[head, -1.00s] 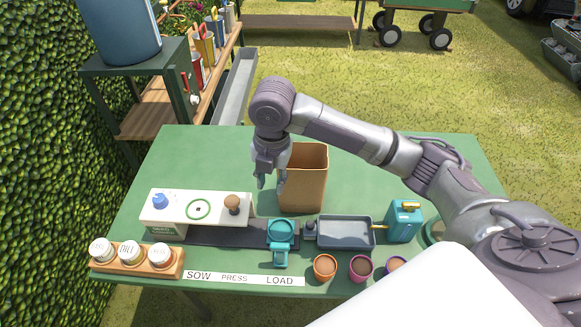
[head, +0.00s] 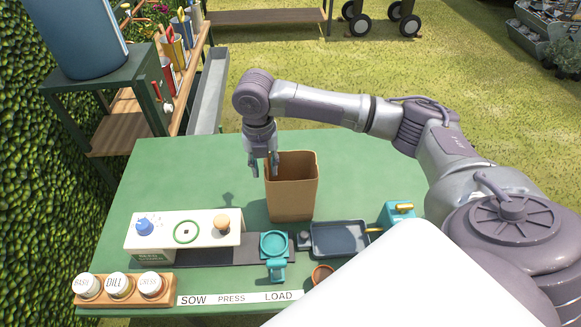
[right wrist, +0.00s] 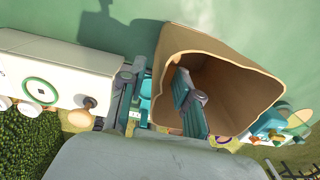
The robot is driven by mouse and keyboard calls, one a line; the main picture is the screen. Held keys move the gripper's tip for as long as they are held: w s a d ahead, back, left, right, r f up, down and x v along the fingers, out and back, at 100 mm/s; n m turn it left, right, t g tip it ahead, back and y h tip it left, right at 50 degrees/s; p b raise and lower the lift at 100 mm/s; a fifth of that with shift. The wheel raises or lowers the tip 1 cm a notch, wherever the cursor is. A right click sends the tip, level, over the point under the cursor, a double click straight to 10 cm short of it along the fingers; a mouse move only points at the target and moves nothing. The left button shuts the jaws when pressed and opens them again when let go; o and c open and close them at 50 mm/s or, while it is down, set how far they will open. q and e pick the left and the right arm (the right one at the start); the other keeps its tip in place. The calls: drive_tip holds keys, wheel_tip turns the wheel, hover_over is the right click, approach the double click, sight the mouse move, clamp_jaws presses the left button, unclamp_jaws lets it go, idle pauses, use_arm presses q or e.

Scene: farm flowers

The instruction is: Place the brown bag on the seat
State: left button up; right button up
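The brown bag (head: 293,195) stands upright and open-topped on the green table. Its open mouth also shows in the right wrist view (right wrist: 230,90). My right gripper (head: 264,165) is at the bag's left rim, fingers pointing down and apart. In the right wrist view my gripper (right wrist: 155,100) has one finger over the bag's opening and the other outside its left wall. A gap shows between the fingers, and I see no grip on the wall. I cannot tell which thing is the seat. My left gripper is not in view.
A white box with a green ring (head: 186,232) stands left of the bag. In front are a teal round-topped device (head: 273,245), a grey tray (head: 340,238) and a wooden rack of labelled jars (head: 120,287). The table (head: 190,170) is clear behind the box.

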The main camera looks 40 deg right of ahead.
wheel_tip(320, 180, down, 4)
drive_tip(key=shift+s+r+p, duration=0.1)
drive_tip(key=shift+p, duration=0.45)
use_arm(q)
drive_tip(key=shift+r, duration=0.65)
use_arm(e)
drive_tip(key=shift+f, duration=0.5)
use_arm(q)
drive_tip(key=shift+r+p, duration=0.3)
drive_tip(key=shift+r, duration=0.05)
use_arm(e)
drive_tip(key=shift+f, duration=0.25)
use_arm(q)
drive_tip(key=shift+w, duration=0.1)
use_arm(e)
clamp_jaws()
